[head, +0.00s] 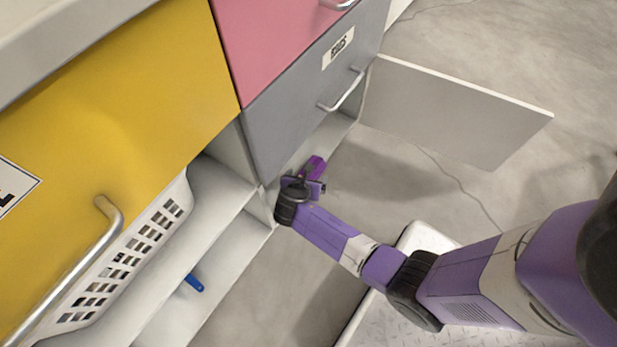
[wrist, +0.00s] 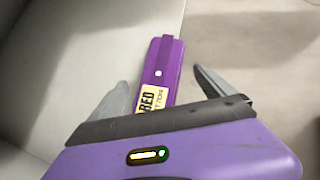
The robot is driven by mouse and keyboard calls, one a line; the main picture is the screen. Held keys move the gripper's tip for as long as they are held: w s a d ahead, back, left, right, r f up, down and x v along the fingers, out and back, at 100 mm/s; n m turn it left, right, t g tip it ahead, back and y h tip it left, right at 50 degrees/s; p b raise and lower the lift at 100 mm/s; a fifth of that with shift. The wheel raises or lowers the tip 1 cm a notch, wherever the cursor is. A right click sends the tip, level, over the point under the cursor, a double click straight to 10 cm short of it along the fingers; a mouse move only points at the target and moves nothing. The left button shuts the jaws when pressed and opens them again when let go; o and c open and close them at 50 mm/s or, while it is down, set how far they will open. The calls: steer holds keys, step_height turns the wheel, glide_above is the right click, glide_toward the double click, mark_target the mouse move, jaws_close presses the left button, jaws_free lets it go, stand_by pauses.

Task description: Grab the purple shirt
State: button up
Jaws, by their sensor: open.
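A long, flat purple item (wrist: 166,62) with a yellow label (wrist: 149,97) lies ahead in the wrist view. It looks stiff, and I cannot tell that it is a shirt. No other shirt-like thing shows. In the head view a small purple shape (head: 316,166), seemingly the same item, shows at my gripper (head: 308,180), by the low opening under the grey drawer. In the wrist view my gripper (wrist: 160,76) is open, with one finger on each side of the item. The item's near end is hidden behind the gripper body. I cannot tell whether the fingers touch it.
A grey drawer (head: 305,95) is above my gripper. An open white door (head: 455,110) stands to its right. A yellow drawer (head: 110,100), a white basket (head: 125,262) and a blue item (head: 194,282) are to the left. Concrete floor (head: 540,60) is clear beyond the door.

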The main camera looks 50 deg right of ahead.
steer(key=shift+b+x, duration=0.5)
steer(key=shift+x, duration=0.7)
steer(key=c, duration=1.6)
steer(key=shift+s, duration=0.1)
steer(key=shift+c, duration=0.2)
